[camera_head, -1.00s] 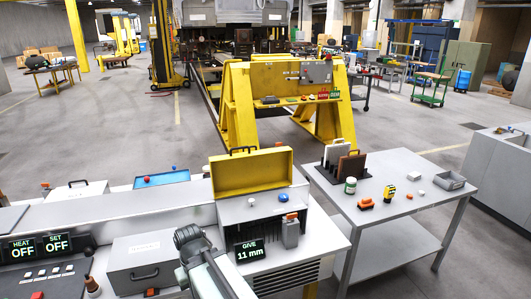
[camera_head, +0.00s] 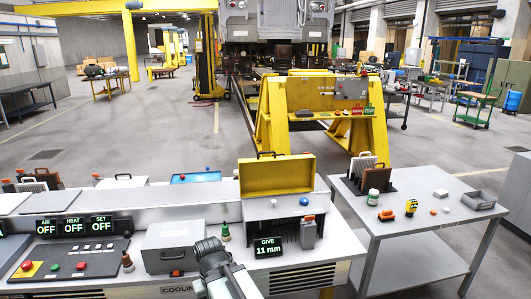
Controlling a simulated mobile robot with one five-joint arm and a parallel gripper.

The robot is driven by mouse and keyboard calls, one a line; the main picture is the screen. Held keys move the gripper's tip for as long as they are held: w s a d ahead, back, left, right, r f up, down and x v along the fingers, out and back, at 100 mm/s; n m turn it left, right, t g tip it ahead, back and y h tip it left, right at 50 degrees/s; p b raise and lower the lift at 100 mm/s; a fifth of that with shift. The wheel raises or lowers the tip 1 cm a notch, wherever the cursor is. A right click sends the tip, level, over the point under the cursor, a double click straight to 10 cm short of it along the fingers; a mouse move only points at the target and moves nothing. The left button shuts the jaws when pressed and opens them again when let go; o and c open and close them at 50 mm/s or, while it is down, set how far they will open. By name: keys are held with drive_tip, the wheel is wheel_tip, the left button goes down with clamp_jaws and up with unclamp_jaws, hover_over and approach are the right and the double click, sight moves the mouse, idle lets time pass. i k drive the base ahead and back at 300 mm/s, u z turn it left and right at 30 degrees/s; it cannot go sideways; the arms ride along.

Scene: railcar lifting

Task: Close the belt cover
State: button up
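The yellow belt cover (camera_head: 277,176), with a dark handle on its top edge, stands raised and open at the back of a grey housing (camera_head: 268,211) on the bench. Dark upright parts show in the housing's open front, beside a "GIVE 11 mm" display (camera_head: 268,247). My gripper (camera_head: 209,246) is at the bottom centre, in front and to the left of the housing, apart from the cover. Its fingers are not clear, so I cannot tell whether it is open or shut.
A grey lidded box (camera_head: 174,247) and a control panel (camera_head: 67,262) with buttons lie left of my arm. An orange-topped grey item (camera_head: 308,232) stands at the housing's right. A side table (camera_head: 450,212) with small items is to the right.

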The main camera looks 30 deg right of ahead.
sight(258, 177)
drive_tip(key=i, duration=0.85)
drive_tip(key=z, duration=0.15)
drive_tip(key=k, duration=0.9)
drive_tip(key=u, duration=0.2)
drive_tip(key=i, duration=0.85)
drive_tip(key=z, duration=0.05)
